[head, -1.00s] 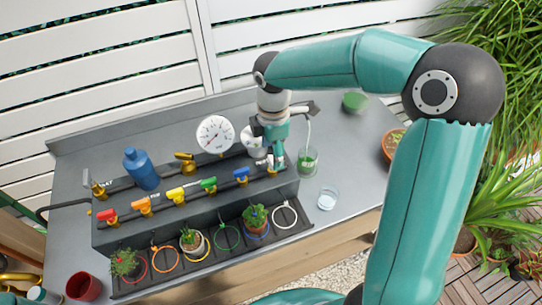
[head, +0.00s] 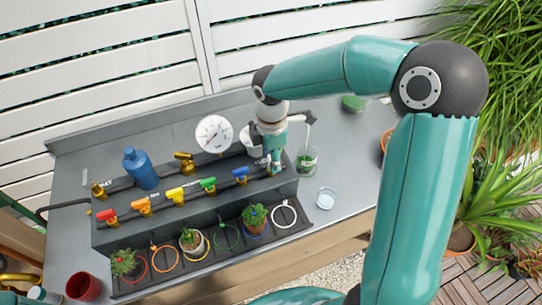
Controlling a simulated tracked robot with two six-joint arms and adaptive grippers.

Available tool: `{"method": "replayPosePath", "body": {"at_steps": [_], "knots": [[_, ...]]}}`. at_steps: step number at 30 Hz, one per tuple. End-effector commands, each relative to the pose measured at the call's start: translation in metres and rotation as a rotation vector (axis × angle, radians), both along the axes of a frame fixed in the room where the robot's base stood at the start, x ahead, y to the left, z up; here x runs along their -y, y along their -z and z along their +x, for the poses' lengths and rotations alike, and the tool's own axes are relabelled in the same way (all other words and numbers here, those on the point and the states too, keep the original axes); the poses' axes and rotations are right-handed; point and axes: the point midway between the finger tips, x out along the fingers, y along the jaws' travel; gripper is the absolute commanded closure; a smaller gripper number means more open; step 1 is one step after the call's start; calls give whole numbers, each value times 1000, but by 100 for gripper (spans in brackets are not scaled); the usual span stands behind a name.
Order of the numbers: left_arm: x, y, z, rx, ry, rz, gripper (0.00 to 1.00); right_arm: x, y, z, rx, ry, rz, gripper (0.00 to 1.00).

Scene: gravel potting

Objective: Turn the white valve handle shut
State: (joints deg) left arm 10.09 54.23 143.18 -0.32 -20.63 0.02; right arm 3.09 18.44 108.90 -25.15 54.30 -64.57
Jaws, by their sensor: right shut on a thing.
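A row of coloured valves stands on a dark manifold (head: 150,220) on the grey bench: red (head: 106,216), orange (head: 141,206), yellow (head: 174,195), green (head: 208,185) and blue (head: 240,175). At the right end of the row my right gripper (head: 275,166) points down and is shut on the white valve handle. The handle is mostly hidden by the fingers, so I cannot tell its angle. A white ring (head: 286,224) lies below that end of the row. My left gripper does not show.
A round gauge (head: 214,134) and a blue bottle (head: 141,170) stand behind the valves. Potted plants (head: 191,240) sit in some coloured rings in front. A glass with green contents (head: 307,160) and a clear glass (head: 326,198) stand right of the gripper.

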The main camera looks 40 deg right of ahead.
Motion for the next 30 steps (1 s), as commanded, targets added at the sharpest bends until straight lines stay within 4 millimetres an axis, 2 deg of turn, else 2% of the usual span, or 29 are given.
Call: {"method": "replayPosePath", "body": {"at_steps": [8,14,30], "knots": [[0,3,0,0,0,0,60,1,0,1,3,39,4,93],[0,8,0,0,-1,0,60,1,1,2,5,136,4,93],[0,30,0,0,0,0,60,2,1,2,9,615,4,93]]}}
